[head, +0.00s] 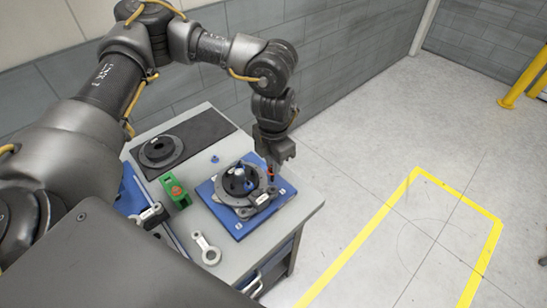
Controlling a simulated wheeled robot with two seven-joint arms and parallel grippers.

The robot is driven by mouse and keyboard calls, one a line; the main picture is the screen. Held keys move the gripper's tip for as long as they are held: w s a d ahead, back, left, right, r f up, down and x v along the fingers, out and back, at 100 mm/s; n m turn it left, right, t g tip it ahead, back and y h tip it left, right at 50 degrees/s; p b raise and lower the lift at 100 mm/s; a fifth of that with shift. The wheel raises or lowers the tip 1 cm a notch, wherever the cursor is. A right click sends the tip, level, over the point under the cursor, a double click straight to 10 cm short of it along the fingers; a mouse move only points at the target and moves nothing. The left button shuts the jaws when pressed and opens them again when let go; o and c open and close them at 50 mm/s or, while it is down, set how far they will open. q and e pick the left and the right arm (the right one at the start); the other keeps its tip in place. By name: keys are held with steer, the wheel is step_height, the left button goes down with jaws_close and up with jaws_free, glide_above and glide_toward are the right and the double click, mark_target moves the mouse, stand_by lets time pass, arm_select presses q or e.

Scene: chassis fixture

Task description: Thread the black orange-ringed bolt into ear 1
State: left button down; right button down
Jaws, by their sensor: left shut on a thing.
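The chassis part is a grey, roughly round piece (236,200) with a black domed centre (236,178), lying on a blue fixture plate (231,226) on the table. My left gripper (273,169) comes down from above at the far right edge of that part. It is shut on the bolt, of which only a small dark and orange-red bit (270,170) shows by the fingers. The rest of the bolt is hidden. The ear beneath is too small and covered to tell whether the bolt touches it. My right gripper is not in view.
A black flanged disc (160,150) lies on a dark mat at the back left. A green block with an orange top (176,192), a small blue piece (215,158) and a grey link (206,249) also lie on the table (304,200). The floor to the right is clear.

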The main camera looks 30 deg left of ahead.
arm_select(q)
steer(key=shift+w+n, duration=0.1)
steer(key=shift+n, duration=0.4)
steer(key=shift+f+b, duration=1.3)
steer(key=shift+f, duration=0.6)
steer(key=shift+r+n+p, duration=0.15)
steer(key=shift+n+p, duration=0.3)
steer(key=shift+n, duration=0.85)
steer(key=shift+a+n, duration=0.1)
steer(key=shift+n, duration=0.3)
